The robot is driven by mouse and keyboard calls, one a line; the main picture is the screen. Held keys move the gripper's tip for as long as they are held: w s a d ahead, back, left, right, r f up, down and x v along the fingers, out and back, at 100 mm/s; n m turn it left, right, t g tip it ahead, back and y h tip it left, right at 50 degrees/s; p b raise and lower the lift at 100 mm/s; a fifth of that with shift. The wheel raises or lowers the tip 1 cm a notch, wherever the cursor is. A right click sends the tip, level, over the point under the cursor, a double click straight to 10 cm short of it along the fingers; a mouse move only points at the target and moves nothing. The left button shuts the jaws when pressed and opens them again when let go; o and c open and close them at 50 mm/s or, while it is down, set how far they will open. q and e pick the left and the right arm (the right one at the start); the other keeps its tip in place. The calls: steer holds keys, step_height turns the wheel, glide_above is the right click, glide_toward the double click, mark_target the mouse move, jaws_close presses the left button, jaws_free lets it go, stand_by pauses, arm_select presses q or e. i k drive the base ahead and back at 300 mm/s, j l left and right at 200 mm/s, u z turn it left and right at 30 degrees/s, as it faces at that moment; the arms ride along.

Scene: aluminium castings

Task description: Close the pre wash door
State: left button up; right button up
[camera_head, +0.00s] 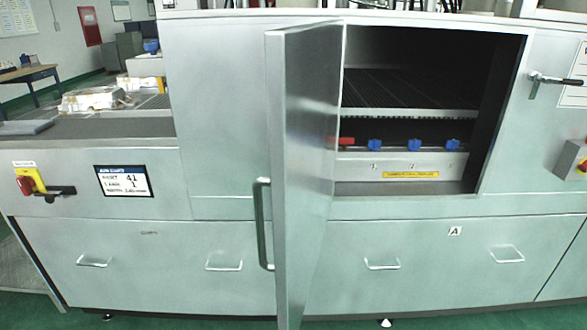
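The pre wash door (305,150) is a tall silver metal panel, hinged on the left side of the opening and standing open, swung out towards me. Its vertical bar handle (261,225) is on the door's left-facing side. Behind and to the right of the door is the dark opening (425,60), with a rack inside, blue and red valve handles (414,145) and a yellow label. The door hides the left edge of the opening. Neither of my grippers is in view.
The machine's lower front has several drawer-like panels with handles (382,264). A lever latch (553,79) sticks out at the right. A red and yellow switch (30,182) and a display (123,181) are at the left. A conveyor with castings (92,98) runs behind left. Green floor shows below.

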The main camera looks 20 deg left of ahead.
mark_target(303, 62)
steer(key=j+z, duration=0.1)
steer(key=j, duration=0.65)
steer(key=i+j, duration=0.15)
steer(key=j, duration=0.15)
steer(key=i+j, duration=0.1)
steer(key=j, duration=0.15)
steer(key=k+u, duration=0.25)
steer(key=i+j, duration=0.05)
steer(key=i, duration=0.05)
